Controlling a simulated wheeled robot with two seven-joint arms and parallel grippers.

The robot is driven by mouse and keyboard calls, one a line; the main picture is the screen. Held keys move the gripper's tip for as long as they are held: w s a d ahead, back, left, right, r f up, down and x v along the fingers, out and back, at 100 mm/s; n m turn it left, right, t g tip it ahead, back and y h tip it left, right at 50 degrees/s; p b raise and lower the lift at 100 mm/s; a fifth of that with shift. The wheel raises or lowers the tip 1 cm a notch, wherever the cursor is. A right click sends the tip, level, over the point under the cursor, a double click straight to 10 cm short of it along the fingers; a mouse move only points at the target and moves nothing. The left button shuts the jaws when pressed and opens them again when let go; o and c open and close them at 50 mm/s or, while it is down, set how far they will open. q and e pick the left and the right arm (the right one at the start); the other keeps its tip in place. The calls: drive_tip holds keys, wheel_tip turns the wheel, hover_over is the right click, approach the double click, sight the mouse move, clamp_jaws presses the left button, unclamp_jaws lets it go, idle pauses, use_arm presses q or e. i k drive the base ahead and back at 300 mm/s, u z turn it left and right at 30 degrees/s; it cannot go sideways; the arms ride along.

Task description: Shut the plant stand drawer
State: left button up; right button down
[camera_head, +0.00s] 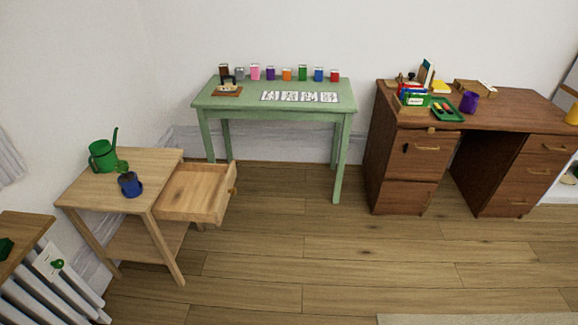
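The plant stand (88,190) is a light wooden table with a lower shelf, at the left of the head view. Its drawer (192,192) is pulled well out toward the right and looks empty. A small knob (233,191) sits on the drawer's front. A green watering can (103,155) and a blue pot (130,185) stand on the top. Neither of my grippers shows in the head view.
A green table (205,101) with several coloured jars and paper cards stands against the back wall. A brown desk (520,115) stands at the right. A radiator (40,290) is at the lower left. The wooden floor (330,250) in the middle is clear.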

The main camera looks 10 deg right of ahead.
sight(193, 193)
drive_tip(key=z, duration=0.1)
drive_tip(key=i, duration=0.9)
drive_tip(key=u, duration=0.9)
drive_tip(key=i, duration=0.45)
drive_tip(key=u, duration=0.5)
